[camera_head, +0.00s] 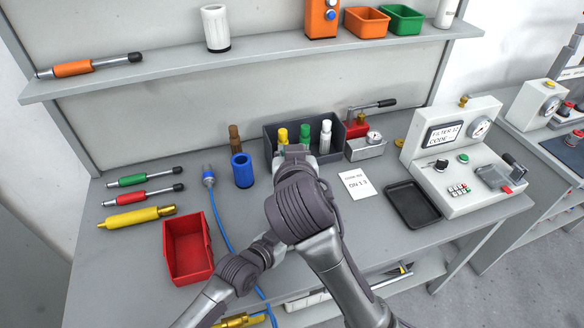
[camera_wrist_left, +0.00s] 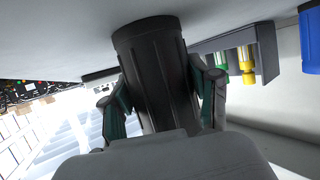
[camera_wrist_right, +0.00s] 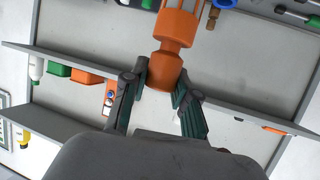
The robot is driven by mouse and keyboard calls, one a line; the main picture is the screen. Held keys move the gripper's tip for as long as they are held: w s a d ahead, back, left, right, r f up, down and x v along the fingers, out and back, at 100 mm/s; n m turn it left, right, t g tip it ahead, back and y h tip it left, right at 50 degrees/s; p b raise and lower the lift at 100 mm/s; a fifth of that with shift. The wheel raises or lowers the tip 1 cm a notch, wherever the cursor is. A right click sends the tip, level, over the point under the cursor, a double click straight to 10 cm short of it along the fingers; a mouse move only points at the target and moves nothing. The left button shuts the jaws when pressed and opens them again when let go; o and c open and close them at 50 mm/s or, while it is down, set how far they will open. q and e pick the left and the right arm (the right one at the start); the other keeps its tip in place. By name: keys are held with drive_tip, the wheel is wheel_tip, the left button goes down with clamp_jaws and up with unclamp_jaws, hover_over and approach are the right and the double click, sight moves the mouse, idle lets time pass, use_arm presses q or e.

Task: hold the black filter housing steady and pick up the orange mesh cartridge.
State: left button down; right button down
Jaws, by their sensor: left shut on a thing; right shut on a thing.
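The black filter housing (camera_wrist_left: 155,70) shows in the left wrist view, ribbed and cylindrical. My left gripper (camera_wrist_left: 161,88) is shut around its sides. Its wide end meets the grey table surface; I cannot tell if it rests there. The orange mesh cartridge (camera_wrist_right: 174,28) shows in the right wrist view, with a caged body and a solid orange end cap. My right gripper (camera_wrist_right: 162,84) is shut on that cap. In the head view my arms hide both grippers, the housing and the cartridge.
A dark bin (camera_head: 273,136) with coloured cartridges stands behind my arms. A blue cylinder (camera_head: 242,171) and red tray (camera_head: 187,252) are to the left. A black tray (camera_head: 412,204) and test unit (camera_head: 455,155) are right. A shelf (camera_head: 260,60) runs above.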

drive_tip(key=shift+r, duration=0.15)
use_arm(q)
drive_tip(key=shift+c, duration=1)
unclamp_jaws()
drive_tip(key=v, duration=1.2)
